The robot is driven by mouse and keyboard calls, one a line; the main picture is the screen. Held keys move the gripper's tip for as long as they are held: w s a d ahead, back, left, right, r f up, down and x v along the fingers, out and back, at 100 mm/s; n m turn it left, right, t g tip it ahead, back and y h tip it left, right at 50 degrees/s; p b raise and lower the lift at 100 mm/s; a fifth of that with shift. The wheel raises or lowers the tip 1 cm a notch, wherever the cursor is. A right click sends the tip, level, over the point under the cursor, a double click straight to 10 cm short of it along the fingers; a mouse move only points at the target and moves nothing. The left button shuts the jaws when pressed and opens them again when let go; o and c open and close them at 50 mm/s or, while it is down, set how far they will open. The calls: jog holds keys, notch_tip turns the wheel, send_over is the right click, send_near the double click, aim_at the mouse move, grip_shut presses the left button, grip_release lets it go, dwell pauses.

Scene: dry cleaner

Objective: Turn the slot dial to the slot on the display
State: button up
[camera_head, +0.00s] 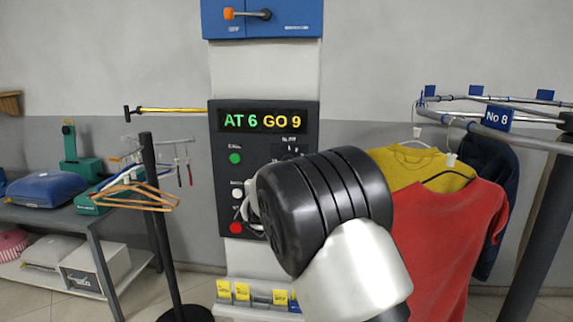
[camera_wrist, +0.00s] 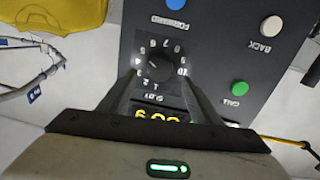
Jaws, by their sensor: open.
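The slot dial (camera_wrist: 155,66) is a round black knob ringed by numbers on the dark control panel, seen upside down in the wrist view. A small pale mark shows on it, but I cannot tell surely which number it points at. The display (camera_head: 263,121) reads "AT 6 GO 9" in the head view; in the wrist view its lower part shows behind my fingers. My gripper (camera_wrist: 160,77) is open, with one finger on either side of the dial's near edge. I cannot tell whether the fingers touch it. My wrist hides the dial in the head view.
Green (camera_head: 235,158), white (camera_head: 237,193) and red (camera_head: 236,228) buttons line the panel's left side. A blue button (camera_wrist: 176,4) is close to the dial. A garment rail (camera_head: 470,120) with a "No 8" tag is right, a hanger stand (camera_head: 148,200) left.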

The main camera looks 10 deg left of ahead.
jog(key=shift+w+d+p, duration=0.15)
jog(key=shift+w, duration=1.05)
jog(key=shift+w+d+p, duration=0.1)
jog(key=shift+w+p, duration=0.05)
jog(key=shift+w, duration=1)
jog(key=c, duration=1)
